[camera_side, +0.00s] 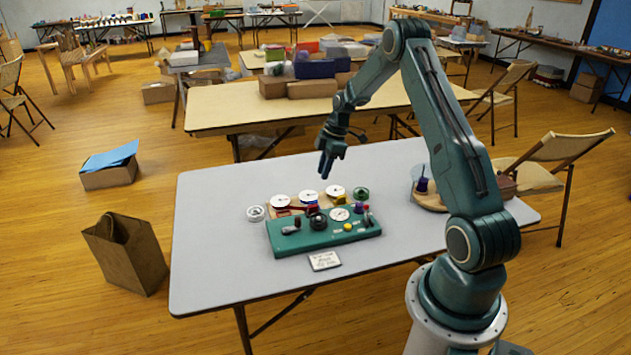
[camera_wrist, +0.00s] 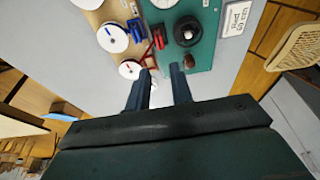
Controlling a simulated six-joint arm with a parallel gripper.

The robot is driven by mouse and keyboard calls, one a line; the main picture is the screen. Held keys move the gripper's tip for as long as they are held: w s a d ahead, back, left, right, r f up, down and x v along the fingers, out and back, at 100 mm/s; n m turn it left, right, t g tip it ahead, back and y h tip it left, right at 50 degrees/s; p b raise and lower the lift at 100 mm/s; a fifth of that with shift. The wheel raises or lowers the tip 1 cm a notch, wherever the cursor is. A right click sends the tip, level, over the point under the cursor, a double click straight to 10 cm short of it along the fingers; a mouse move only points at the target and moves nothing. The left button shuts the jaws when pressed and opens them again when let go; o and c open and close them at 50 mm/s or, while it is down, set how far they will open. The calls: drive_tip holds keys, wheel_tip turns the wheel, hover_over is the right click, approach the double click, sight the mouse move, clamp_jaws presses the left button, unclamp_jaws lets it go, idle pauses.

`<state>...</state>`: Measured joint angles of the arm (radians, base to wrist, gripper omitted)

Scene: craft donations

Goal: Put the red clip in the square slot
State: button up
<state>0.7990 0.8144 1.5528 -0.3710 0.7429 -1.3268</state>
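My gripper (camera_side: 325,172) hangs above the table, behind and above the green board (camera_side: 285,240). In the wrist view its two fingers (camera_wrist: 159,90) stand apart, with nothing held between them. A small red piece, probably the red clip (camera_wrist: 158,38), lies at the green board's edge, beyond the fingertips. A blue piece (camera_wrist: 136,30) is beside it. Red also shows in the side view (camera_side: 297,208), behind the board, but is too small to make out. I cannot make out a square slot in either view.
White round discs (camera_side: 309,196) stand on a wooden strip behind the board. The board carries a black knob (camera_side: 318,221), a dial, a lever and buttons. A card (camera_side: 324,261) lies in front. The table's left part (camera_side: 215,240) is clear.

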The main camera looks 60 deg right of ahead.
drive_tip(key=s+a+r+m+t+h, duration=0.1)
drive_tip(key=s+a+r+m, duration=0.1)
drive_tip(key=a+r, duration=0.8)
drive_tip(key=s+a+r+m+h, duration=0.1)
drive_tip(key=s+a+r+m, duration=0.1)
drive_tip(key=a+r, duration=0.8)
drive_tip(key=s+a+r+m+t, duration=0.1)
drive_tip(key=s+a+r+m, duration=0.1)
drive_tip(key=s+a, duration=0.4)
drive_tip(key=s+a+r+m+t, duration=0.1)
drive_tip(key=s+a, duration=0.5)
drive_tip(key=s, duration=0.8)
drive_tip(key=shift+r+m, duration=0.85)
drive_tip(key=shift+m, duration=0.15)
drive_tip(key=shift+a, duration=0.1)
